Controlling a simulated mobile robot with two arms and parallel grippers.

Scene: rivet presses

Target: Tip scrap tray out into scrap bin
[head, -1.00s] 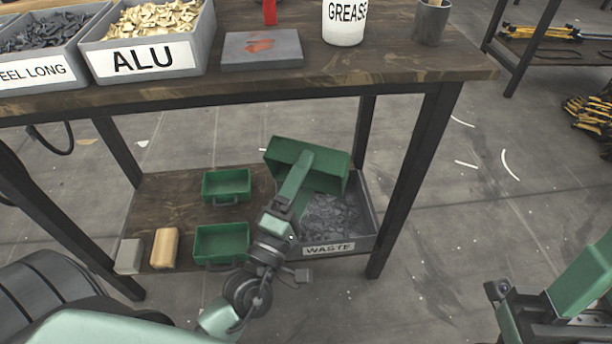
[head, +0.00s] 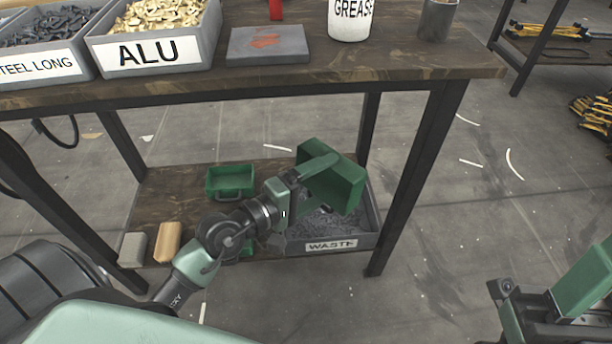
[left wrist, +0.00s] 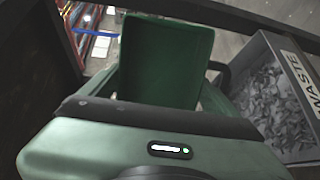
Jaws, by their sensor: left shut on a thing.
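A green scrap tray (head: 345,188) is held tilted above the waste bin (head: 333,246) on the table's lower shelf. My left gripper (head: 303,174) is shut on the tray's handle side. In the left wrist view the tray (left wrist: 165,62) is in front of the gripper, with no loose scrap visible on it. The grey bin, labelled WASTE, also shows at the right of the left wrist view (left wrist: 305,85) and holds dark grey scraps. The tray hides part of the bin in the head view. My right arm (head: 550,295) shows at the lower right; its fingertips are unclear.
Another green tray (head: 231,182) lies on the lower shelf (head: 175,195); a further one is mostly hidden behind my left arm. Two blocks (head: 167,243) lie at the shelf's left. A table leg (head: 415,180) stands right of the bin. The tabletop is above the tray.

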